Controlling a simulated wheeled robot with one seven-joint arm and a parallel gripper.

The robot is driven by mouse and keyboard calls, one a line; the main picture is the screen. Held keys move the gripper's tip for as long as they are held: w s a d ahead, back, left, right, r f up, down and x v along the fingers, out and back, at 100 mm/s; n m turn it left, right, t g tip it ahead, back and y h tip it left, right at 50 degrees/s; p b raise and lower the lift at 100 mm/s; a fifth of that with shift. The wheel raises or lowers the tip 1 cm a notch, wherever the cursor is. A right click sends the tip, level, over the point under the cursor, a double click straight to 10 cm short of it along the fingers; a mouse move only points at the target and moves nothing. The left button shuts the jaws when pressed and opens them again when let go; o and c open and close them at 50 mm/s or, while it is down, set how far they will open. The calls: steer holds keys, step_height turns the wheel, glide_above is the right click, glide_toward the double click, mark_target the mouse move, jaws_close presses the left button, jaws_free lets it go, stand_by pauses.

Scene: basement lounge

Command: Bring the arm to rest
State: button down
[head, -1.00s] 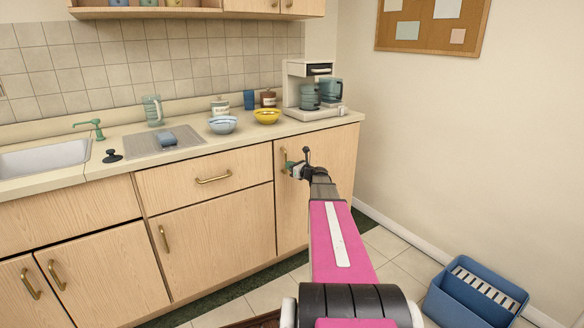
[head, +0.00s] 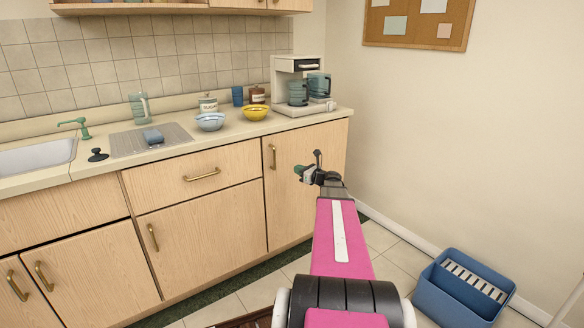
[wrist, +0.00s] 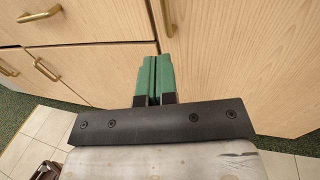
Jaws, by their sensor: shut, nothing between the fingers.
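My gripper (head: 303,171) is at the end of my pink arm, in front of the right cabinet door (head: 300,200) and below the counter top. In the wrist view my gripper (wrist: 155,60) shows its two green fingers side by side, shut and empty. They point toward the wooden cabinet fronts. A brass handle (wrist: 167,18) on a door appears just beyond the fingertips; I cannot tell the exact gap.
A blue bin (head: 462,288) stands on the floor at right. Tiled floor between bin and cabinets looks clear.

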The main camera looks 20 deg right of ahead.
steer(key=s+a+f+n+g, duration=0.3)
steer(key=a+f+n, duration=0.15)
steer(key=a, duration=0.25)
steer(key=s+a+f+n+g, duration=0.35)
steer(key=a+n, duration=0.25)
steer(key=a, duration=0.2)
steer(key=s+a+f+n+g, duration=0.3)
steer(key=s+a+n+g, duration=0.15)
steer(key=a, duration=0.25)
steer(key=s+a+f+n+g+h, duration=0.2)
steer(key=s+a+f+n+h, duration=0.1)
steer(key=s+n, duration=0.3)
steer(key=s+a+f+n+g+h, duration=0.2)
steer(key=s+a+n+h, duration=0.1)
steer(key=s+n+h, duration=0.2)
steer(key=shift+s+a+f+n+g, duration=0.35)
steer(key=shift+s+n, duration=0.9)
steer(key=shift+n, duration=1.05)
